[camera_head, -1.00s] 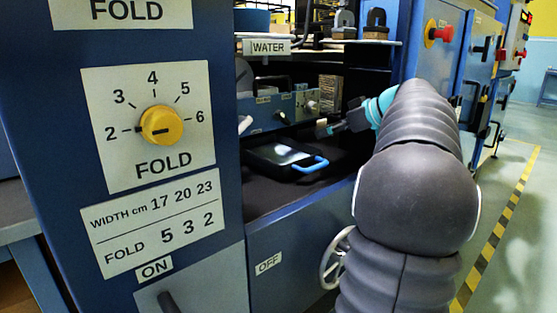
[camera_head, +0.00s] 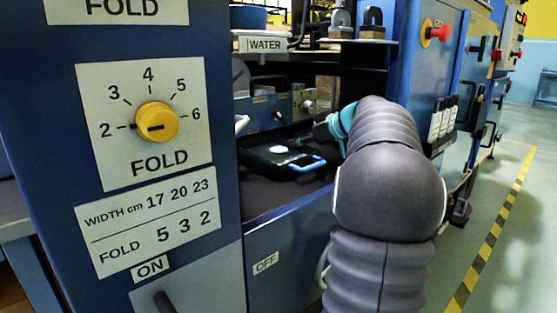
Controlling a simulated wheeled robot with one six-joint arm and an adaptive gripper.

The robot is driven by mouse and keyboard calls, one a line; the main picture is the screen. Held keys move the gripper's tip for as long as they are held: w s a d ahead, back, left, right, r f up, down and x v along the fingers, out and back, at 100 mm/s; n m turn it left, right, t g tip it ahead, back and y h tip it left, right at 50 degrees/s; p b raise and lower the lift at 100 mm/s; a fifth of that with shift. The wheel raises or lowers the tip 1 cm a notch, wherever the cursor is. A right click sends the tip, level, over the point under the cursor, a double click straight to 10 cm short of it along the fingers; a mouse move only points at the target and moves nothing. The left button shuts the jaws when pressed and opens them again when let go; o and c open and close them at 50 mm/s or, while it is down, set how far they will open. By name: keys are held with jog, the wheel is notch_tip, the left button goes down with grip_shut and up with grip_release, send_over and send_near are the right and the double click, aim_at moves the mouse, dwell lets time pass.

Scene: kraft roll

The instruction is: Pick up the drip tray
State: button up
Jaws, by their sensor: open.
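The drip tray (camera_head: 268,155) is a shallow black tray with a blue handle (camera_head: 308,165) on its right front side. It sits on the dark shelf inside the machine bay, and a bright reflection shows in it. My gripper (camera_head: 308,140) is small and dark at the end of my arm, just behind and above the handle. It is open and seems empty. I cannot tell whether its fingers touch the tray. My arm reaches in from the right and hides the shelf behind it.
A blue panel with a yellow FOLD knob (camera_head: 156,123) stands at the left. A WATER label (camera_head: 266,45) hangs on the shelf above the tray. A blue cabinet with a red button (camera_head: 438,33) is at the right. Free floor (camera_head: 500,230) lies beyond my arm.

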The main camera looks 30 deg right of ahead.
grip_shut()
jog(key=shift+r, duration=0.25)
jog(key=shift+r+p, duration=0.45)
jog(key=shift+r, duration=1.2)
jog(key=shift+s+d+f, duration=0.1)
jog(key=shift+s+d, duration=0.9)
jog(key=shift+s, duration=1.8)
jog(key=shift+s+d+r, duration=0.1)
jog(key=shift+s+d, duration=0.85)
jog(key=shift+s, duration=1.9)
jog(key=shift+s+d+f, duration=0.1)
jog(key=shift+s+d, duration=0.9)
jog(key=shift+s, duration=1.8)
